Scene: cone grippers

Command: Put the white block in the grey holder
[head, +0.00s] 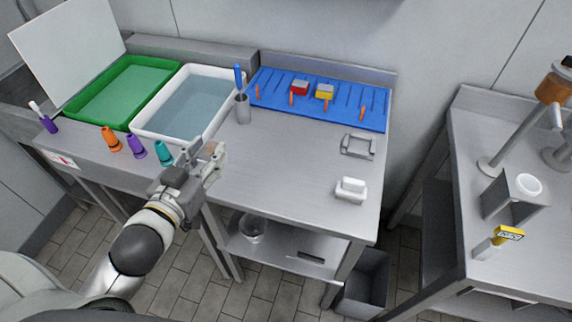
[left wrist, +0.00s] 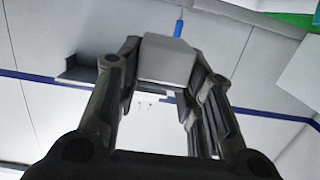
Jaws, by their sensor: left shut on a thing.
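My left gripper (head: 212,152) is above the front edge of the middle table, left of its centre. It is shut on a pale, box-shaped block, which shows between the fingers in the left wrist view (left wrist: 167,60). The block looks grey-white there, and its lower part is hidden by the fingers. A grey holder (head: 358,145), like a low open frame, stands on the right part of the table, well apart from the gripper. A white blocky thing (head: 350,188) sits nearer the front right corner. My right gripper is not in view.
A grey cup (head: 242,108) with a blue-handled tool stands behind the gripper. A blue board (head: 270,92) with red and yellow blocks lies at the back. A white basin (head: 150,127), a green tray (head: 92,119) and coloured cones are left. The table's middle is clear.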

